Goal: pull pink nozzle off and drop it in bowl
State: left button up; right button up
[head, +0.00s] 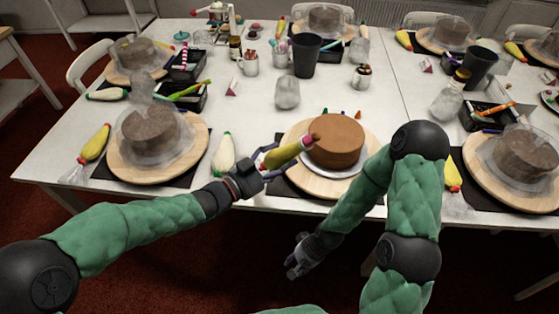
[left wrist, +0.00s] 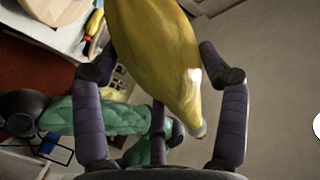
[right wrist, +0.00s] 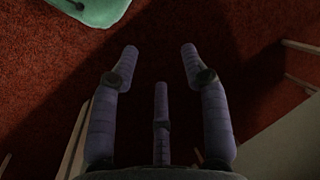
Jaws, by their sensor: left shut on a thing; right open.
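My left gripper (head: 266,166) is shut on a yellow piping bag (head: 284,154) with a red section, held beside the cake on the middle turntable. The bag's narrow reddish tip (head: 313,138) points right, at the left edge of the brown cake (head: 336,139); I cannot tell whether it touches. The yellow bag (left wrist: 160,55) fills the middle of the left wrist view, between the fingers. My right gripper (head: 298,262) is open and empty, low in front of the table edge; its spread fingers show in the right wrist view (right wrist: 160,62).
The turntable (head: 291,172) bears the cake, with small coloured pieces behind it. A white piping bag (head: 223,154) lies at its left. Covered cakes stand at left (head: 150,131) and right (head: 530,153).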

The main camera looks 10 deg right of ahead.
jog(key=w+d+r+m, duration=0.1)
jog(key=w+d+r, duration=0.2)
jog(key=r, duration=0.5)
jog(key=n+t, duration=0.5)
jog(key=n, duration=0.2)
send_near(317, 137)
jog(key=f, duration=0.1)
jog(key=shift+y, duration=0.3)
jog(key=shift+w+x, duration=0.2)
jog(key=shift+x, duration=4.45)
grip_shut()
jog(key=shift+v, duration=2.7)
